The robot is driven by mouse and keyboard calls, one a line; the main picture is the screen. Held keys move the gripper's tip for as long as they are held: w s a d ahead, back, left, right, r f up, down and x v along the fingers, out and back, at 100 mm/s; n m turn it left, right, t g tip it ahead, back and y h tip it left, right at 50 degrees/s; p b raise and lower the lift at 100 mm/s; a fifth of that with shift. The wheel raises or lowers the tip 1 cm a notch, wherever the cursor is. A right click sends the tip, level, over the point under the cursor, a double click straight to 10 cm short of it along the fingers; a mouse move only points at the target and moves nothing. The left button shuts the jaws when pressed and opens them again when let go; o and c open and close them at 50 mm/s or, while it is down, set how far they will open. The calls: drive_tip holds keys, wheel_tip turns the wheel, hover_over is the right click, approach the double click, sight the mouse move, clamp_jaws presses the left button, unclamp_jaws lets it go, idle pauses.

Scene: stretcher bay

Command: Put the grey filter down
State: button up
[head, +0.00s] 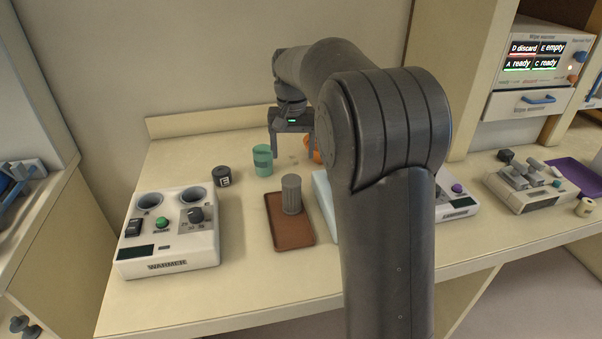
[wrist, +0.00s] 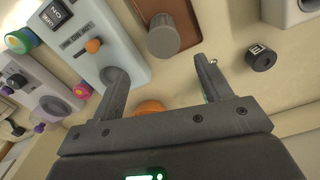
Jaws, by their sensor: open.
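The grey filter (head: 291,194) is a ribbed grey cylinder standing upright on a brown tray (head: 291,238) on the counter. In the wrist view the grey filter (wrist: 163,38) is seen from above on the brown tray (wrist: 186,12), beyond my fingertips. My gripper (head: 292,156) is open and empty, behind and above the filter, apart from it. In the wrist view my gripper's two fingers (wrist: 158,72) are spread wide with nothing between them.
A green cup (head: 263,160) and a black block marked E (head: 222,176) stand left of my gripper. The warmer (head: 165,235) is at the left. A pale blue device (wrist: 85,35) is beside the tray, partly hidden by my arm. An orange object (wrist: 150,107) lies beneath my gripper.

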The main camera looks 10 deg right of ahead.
drive_tip(key=s+r+t, duration=0.1)
drive_tip(key=s+r, duration=0.3)
drive_tip(key=s, duration=0.4)
drive_tip(key=s+f+n+t, duration=0.1)
drive_tip(key=s+t, duration=0.1)
drive_tip(key=s, duration=1)
drive_tip(key=s+d+f+n+t, duration=0.1)
drive_tip(key=s+f+t, duration=0.1)
drive_tip(key=s, duration=1)
drive_tip(key=shift+s+f+n+t, duration=0.2)
drive_tip(key=shift+s+n+t, duration=0.1)
drive_tip(key=shift+s, duration=0.1)
